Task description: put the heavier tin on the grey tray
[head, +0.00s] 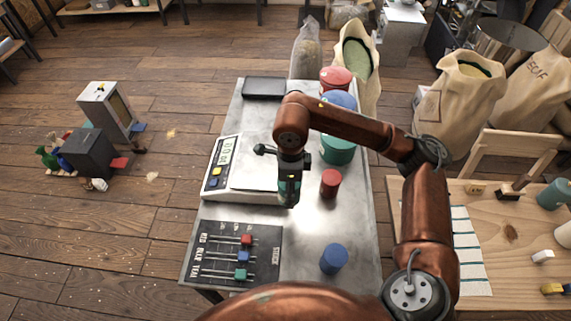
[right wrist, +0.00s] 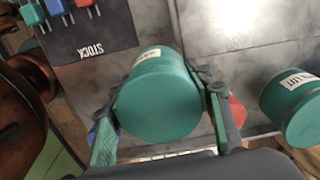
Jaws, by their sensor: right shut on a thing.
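My right gripper (head: 289,194) points down at the right edge of the scale. In the right wrist view its fingers are shut on a teal tin (right wrist: 160,102) with a pale label, one finger on each side. In the head view that tin is mostly hidden by the gripper. A small red tin (head: 330,184) stands just right of the gripper. A small blue tin (head: 334,259) stands near the table's front right. The grey tray (head: 264,89), dark and empty, lies at the back left of the table. My left gripper is not in view.
A scale (head: 214,182) with an unreadable display stands at the left. The STOCK slider board (head: 215,262) lies in front of it. Large red (head: 336,77), blue (head: 340,99) and teal (head: 338,153) canisters line the back right. Bare metal lies between the blue tin and the board.

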